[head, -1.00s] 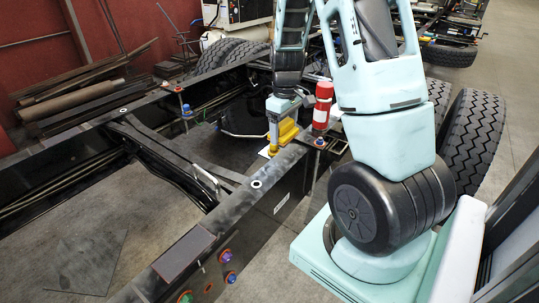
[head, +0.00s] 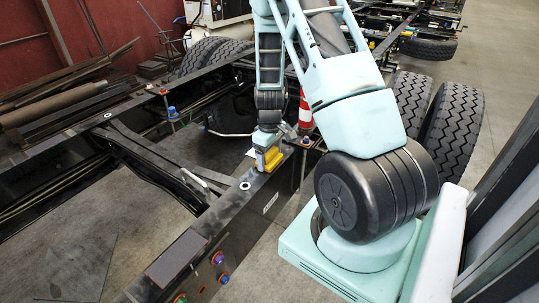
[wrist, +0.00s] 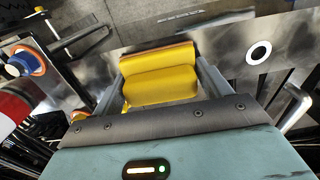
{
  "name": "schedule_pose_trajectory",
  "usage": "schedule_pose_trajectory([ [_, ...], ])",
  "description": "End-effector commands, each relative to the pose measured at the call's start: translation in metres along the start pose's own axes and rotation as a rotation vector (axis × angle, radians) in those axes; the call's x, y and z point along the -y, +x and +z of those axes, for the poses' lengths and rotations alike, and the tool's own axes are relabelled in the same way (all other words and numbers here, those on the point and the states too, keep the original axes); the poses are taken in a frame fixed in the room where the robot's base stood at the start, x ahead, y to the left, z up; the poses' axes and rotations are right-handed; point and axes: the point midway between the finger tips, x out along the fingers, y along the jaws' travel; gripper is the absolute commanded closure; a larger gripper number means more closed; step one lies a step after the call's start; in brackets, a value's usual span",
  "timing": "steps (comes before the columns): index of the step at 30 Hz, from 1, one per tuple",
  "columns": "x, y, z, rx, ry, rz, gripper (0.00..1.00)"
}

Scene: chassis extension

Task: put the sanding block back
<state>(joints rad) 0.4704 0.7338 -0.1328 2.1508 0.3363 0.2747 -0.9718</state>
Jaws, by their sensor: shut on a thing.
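The yellow sanding block (head: 271,158) is between the fingers of my gripper (head: 264,160), over the near chassis rail (head: 215,217). In the wrist view the block (wrist: 160,82) sits between the two grey fingers of my gripper (wrist: 160,95), which is shut on it. A thin brownish layer shows along the block's far edge. The rail's bright top face passes beyond the block there. I cannot tell whether the block touches the rail. A flat dark pad (head: 176,258) with a reddish edge lies on the rail's nearer part, apart from the block.
A red-and-white object (head: 305,108) stands behind the gripper, partly hidden by my arm. A blue-topped fitting with an orange ring (wrist: 28,62) is left in the wrist view. A white-ringed hole (head: 245,186) marks the rail. Tires (head: 452,130) stand at right.

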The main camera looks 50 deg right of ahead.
Motion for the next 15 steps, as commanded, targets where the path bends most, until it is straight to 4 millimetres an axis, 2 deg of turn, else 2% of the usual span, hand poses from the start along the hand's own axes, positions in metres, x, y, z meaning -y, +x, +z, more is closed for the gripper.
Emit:
schedule_pose_trajectory([
  [4,0.0,0.0042,0.0001,0.0,0.0,0.0,0.48],
  [5,0.0,0.0041,0.0001,0.0,0.0,0.0,0.21],
  [7,0.0,0.0029,0.0001,0.0,0.0,0.0,0.02],
  [15,0.0001,0.0024,0.0002,0.001,0.0,0.0,0.02],
])
